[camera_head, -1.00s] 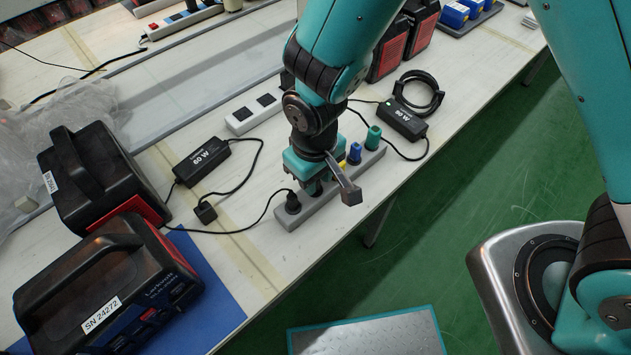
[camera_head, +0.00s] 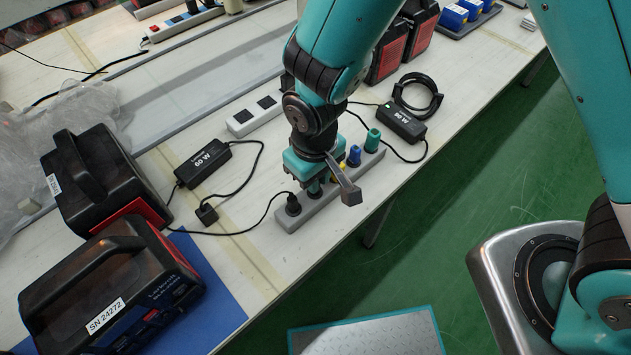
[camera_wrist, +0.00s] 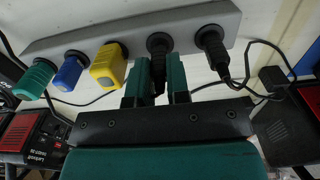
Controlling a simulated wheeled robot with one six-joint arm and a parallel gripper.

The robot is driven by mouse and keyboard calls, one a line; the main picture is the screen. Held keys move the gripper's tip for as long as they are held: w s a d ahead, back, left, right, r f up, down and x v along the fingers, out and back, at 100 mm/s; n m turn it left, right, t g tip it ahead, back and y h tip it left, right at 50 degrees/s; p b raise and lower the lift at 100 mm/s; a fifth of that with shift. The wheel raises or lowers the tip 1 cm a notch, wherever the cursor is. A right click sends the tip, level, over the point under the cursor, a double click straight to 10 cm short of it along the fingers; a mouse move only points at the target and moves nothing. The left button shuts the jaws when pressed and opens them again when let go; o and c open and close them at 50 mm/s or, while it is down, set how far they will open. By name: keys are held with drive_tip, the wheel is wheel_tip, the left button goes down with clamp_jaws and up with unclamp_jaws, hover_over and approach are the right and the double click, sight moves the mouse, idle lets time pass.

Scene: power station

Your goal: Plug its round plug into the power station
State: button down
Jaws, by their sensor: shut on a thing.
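In the wrist view my gripper (camera_wrist: 159,75) is shut on a round black plug (camera_wrist: 159,45), one green finger on each side. The plug stands at the grey power strip (camera_wrist: 75,35), between a yellow plug (camera_wrist: 108,66) and another black plug (camera_wrist: 211,42). It appears seated in the strip. In the head view my gripper (camera_head: 316,187) points down over the strip (camera_head: 322,200) and hides the held plug. A black power station (camera_head: 110,285) labelled SN 24272 stands on a blue mat at lower left; a second station (camera_head: 100,180) stands behind it.
Blue (camera_head: 354,155) and green (camera_head: 373,140) plugs stand in the strip's far end. A 60 W adapter (camera_head: 203,163) and a 90 W adapter (camera_head: 402,122) lie on the table with loose cables. A white strip (camera_head: 252,117) lies behind my arm. The table's front edge is close.

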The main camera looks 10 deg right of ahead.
drive_tip(key=shift+r+p, duration=2.1)
drive_tip(key=shift+r, duration=0.55)
